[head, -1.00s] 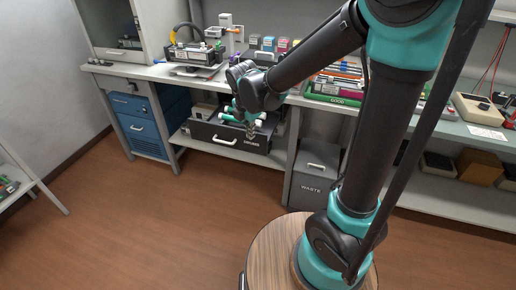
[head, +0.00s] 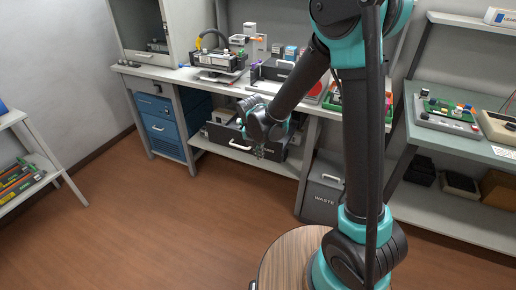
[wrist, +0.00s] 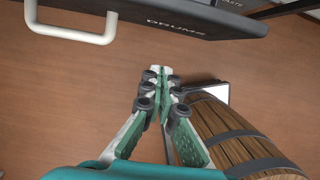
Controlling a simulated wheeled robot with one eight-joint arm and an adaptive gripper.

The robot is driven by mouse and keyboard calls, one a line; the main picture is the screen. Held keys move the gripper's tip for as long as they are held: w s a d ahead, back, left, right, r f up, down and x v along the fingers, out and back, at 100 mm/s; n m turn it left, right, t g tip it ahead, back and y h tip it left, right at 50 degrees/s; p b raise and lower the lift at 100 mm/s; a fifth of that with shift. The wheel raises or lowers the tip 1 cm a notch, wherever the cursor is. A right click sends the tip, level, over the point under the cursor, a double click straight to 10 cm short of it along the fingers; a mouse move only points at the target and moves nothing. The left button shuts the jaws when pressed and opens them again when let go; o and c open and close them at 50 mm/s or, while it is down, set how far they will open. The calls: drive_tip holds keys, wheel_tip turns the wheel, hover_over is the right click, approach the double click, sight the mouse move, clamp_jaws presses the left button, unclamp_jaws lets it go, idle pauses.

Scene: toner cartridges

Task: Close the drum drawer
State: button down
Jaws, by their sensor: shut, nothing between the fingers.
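The drum drawer (head: 224,140) is a dark box with a pale handle, on the low shelf under the bench in the head view. It looks pulled out, with part of its dark inside showing behind the front; my arm hides some of it. In the wrist view the drawer front (wrist: 190,22), lettered DRUMS, crosses the top, with its white handle (wrist: 75,34) at top left. My gripper (head: 260,154) is in front of the right part of the drawer front. In the wrist view my gripper (wrist: 161,76) is shut and empty, apart from the front, with floor beyond its tips.
A grey waste bin (head: 322,190) stands right of the drawer. A blue cabinet (head: 163,130) stands to its left. The bench top (head: 190,78) above holds a printer-like unit (head: 217,60) and boxes. The brown floor (head: 170,215) in front is clear.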

sight(264, 149)
drive_tip(key=shift+w+d+f, duration=0.1)
drive_tip(key=shift+w+d, duration=0.15)
drive_tip(key=shift+w, duration=0.4)
drive_tip(key=shift+w+d+f, duration=0.1)
drive_tip(key=shift+w+d, duration=0.1)
drive_tip(key=shift+w, duration=0.5)
drive_tip(key=shift+w+d+f, duration=0.1)
drive_tip(key=shift+w+d, duration=0.15)
drive_tip(key=shift+w, duration=0.4)
drive_tip(key=w+d, duration=0.2)
drive_tip(key=w, duration=0.5)
drive_tip(key=w+d, duration=0.3)
drive_tip(key=w, duration=0.4)
drive_tip(key=w+d, duration=0.2)
drive_tip(key=w, duration=0.5)
drive_tip(key=shift+w+d, duration=0.1)
drive_tip(key=shift+d, duration=0.25)
